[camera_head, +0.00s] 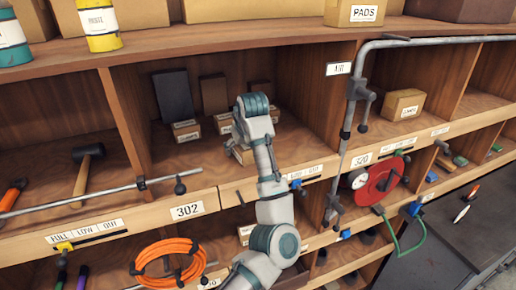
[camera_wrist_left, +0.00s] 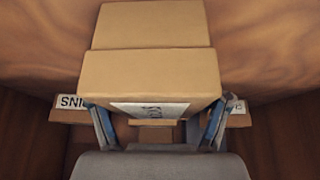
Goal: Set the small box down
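The small cardboard box (camera_wrist_left: 150,75) fills the middle of the left wrist view, with a white label on the face toward the camera. The two blue-edged fingers of my left gripper (camera_wrist_left: 160,118) sit at its left and right sides and appear to touch it. My right gripper is not in view.
Labelled boxes (camera_head: 186,130) and dark upright blocks (camera_head: 173,95) stand at the back of the compartment. A horizontal rod (camera_head: 100,193) and a grey pipe (camera_head: 349,125) run in front of the shelves. A red reel (camera_head: 380,182) hangs right.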

